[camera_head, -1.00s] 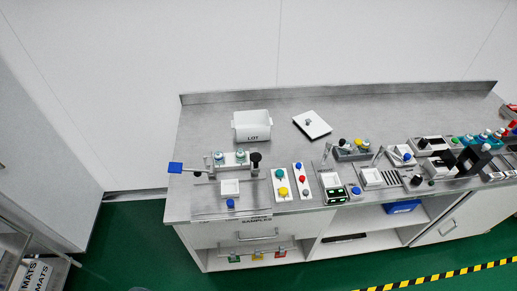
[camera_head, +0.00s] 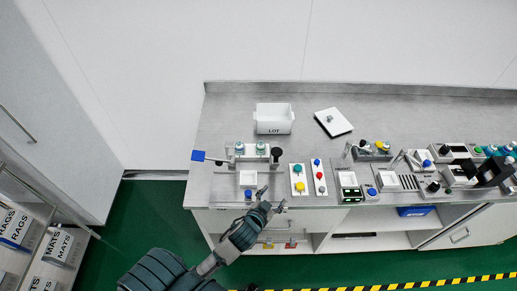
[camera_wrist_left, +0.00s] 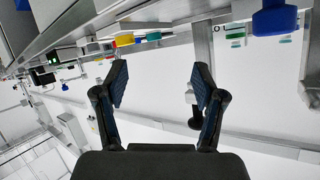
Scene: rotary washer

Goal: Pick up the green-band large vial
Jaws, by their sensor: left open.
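Two small vials with green-teal tops stand side by side on the left fixture: a left vial (camera_head: 239,147) and a right vial (camera_head: 261,148). In the left wrist view, two vials show green bands: one (camera_wrist_left: 236,37) left of the blue knob and another (camera_wrist_left: 287,38) partly behind it. I cannot tell which is the large one. My left gripper (camera_head: 272,199) is open and empty at the counter's front edge, below and apart from the vials. Its spread fingers show in the left wrist view (camera_wrist_left: 161,82). My right gripper is not in view.
A blue knob (camera_head: 248,194) sits at the fixture's front, and a black knob (camera_head: 276,152) stands right of the vials. A blue paddle (camera_head: 198,155) sticks out left. Button panels (camera_head: 298,181) stand to the right. A white LOT bin (camera_head: 274,120) is behind. The back counter has free room.

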